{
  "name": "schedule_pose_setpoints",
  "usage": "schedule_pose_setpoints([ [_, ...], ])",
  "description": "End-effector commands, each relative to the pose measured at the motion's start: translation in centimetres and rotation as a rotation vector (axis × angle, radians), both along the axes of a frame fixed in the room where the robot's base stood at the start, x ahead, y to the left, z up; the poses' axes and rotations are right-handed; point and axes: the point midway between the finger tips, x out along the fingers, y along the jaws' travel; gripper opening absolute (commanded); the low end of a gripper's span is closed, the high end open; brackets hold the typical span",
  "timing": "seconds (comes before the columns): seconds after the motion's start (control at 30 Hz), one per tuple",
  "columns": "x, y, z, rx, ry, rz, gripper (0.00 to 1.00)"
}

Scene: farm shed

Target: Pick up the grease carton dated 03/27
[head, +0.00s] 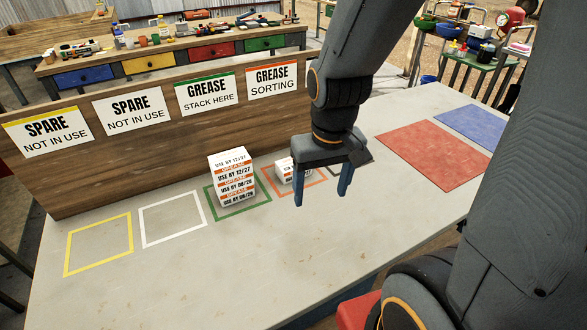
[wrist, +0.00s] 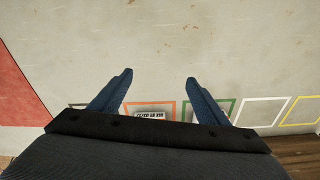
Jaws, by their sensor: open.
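A white grease carton with an orange band (head: 286,174) sits in the orange square under the GREASE SORTING sign. My gripper partly hides it in the head view. In the wrist view its top edge (wrist: 149,115) shows between the fingers, with upside-down date print too small to read surely. A stack of several similar cartons (head: 233,180) stands in the green square to the left; its labels seem to read 12/27, 08/28 and similar. My gripper (head: 321,196) is open and empty, pointing down above the table, nearer the front than the single carton. Its fingers also show in the wrist view (wrist: 158,77).
The pale table (head: 180,275) has empty yellow (head: 98,245) and white (head: 172,220) squares at left. Red (head: 433,154) and blue (head: 478,126) mats lie flat at right. A wooden signboard (head: 135,146) runs behind the squares. The table's front is clear.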

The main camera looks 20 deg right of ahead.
Motion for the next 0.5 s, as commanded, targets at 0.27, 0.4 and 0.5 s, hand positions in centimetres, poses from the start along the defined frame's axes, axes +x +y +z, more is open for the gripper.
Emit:
schedule_pose_setpoints([
  [0.27,6.1,-0.1,-0.4,0.031,0.026,-0.336,0.69],
  [0.4,11.4,-0.2,-0.8,0.054,0.052,-0.665,0.69],
  [0.5,14.9,-0.3,-1.2,0.063,0.067,-0.894,0.69],
])
